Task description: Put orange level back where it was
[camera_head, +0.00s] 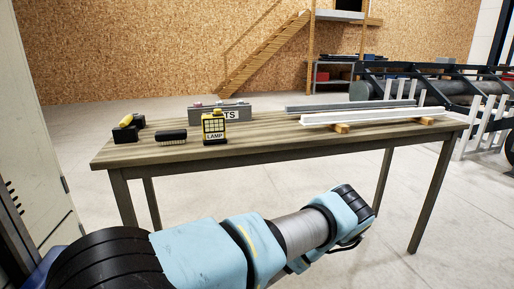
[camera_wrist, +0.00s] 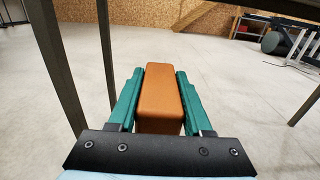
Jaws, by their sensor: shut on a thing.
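The orange level (camera_wrist: 161,92) is a plain orange bar in the wrist view, seen end on between the two green fingers. My gripper (camera_wrist: 160,85) is shut on it, one finger along each side. The far end of the bar points away from the wrist, over the floor. In the head view my arm reaches across the lower part of the picture, in front of the table. The gripper and the level do not show in that view.
Table legs (camera_wrist: 105,50) stand left of my gripper. Bare tabletop lies front centre.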

